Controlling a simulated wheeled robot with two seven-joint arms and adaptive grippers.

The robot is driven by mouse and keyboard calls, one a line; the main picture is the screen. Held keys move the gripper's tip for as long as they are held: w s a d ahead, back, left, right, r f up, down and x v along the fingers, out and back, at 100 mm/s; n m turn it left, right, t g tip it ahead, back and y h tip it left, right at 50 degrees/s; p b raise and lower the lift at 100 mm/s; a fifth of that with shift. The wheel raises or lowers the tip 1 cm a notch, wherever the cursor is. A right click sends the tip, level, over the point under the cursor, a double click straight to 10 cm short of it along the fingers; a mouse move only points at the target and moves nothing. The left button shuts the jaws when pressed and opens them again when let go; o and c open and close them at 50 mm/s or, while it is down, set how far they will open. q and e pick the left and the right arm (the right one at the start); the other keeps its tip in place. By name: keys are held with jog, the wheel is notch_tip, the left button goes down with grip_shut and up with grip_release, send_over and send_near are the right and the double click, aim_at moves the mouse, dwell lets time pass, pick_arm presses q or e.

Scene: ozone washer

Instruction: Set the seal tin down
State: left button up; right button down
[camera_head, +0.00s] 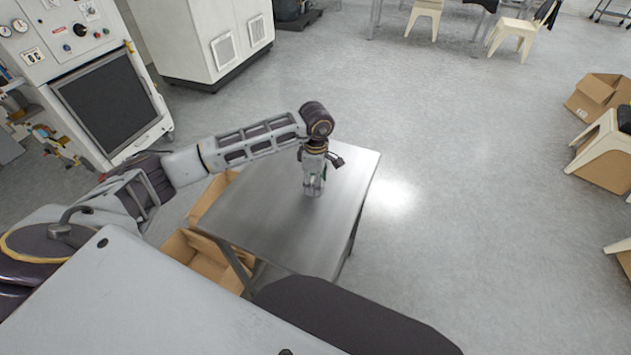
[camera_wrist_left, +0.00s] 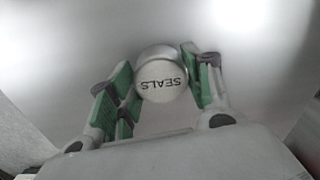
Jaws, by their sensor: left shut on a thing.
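The seal tin (camera_wrist_left: 161,84) is a small round tin with a pale lid marked "SEALS", which reads upside down in the left wrist view. My left gripper (camera_wrist_left: 160,88) is shut on it, with green-padded fingers on either side. In the head view my left gripper (camera_head: 314,190) points down over the steel table (camera_head: 265,225), close to its top. The tin is hidden behind the fingers there, and I cannot tell whether it touches the table. My right gripper is not in view.
The table top around the gripper is bare. Cardboard boxes (camera_head: 203,262) stand beside and under the table at the left. A control cabinet (camera_head: 85,75) stands at the far left. Open floor lies right of the table, with chairs and boxes (camera_head: 597,97) at the far right.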

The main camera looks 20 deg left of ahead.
pick_arm(q)
jog(key=shift+f, duration=0.1)
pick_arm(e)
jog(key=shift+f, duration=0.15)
pick_arm(q)
jog(key=o, duration=1)
jog(key=shift+o, duration=0.2)
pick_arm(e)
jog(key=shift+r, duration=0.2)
pick_arm(q)
notch_tip(320, 180, up, 12)
jog(key=shift+b, duration=0.4)
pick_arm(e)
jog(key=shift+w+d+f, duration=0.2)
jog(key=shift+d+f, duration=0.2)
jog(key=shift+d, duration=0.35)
pick_arm(q)
jog(key=shift+w, duration=0.1)
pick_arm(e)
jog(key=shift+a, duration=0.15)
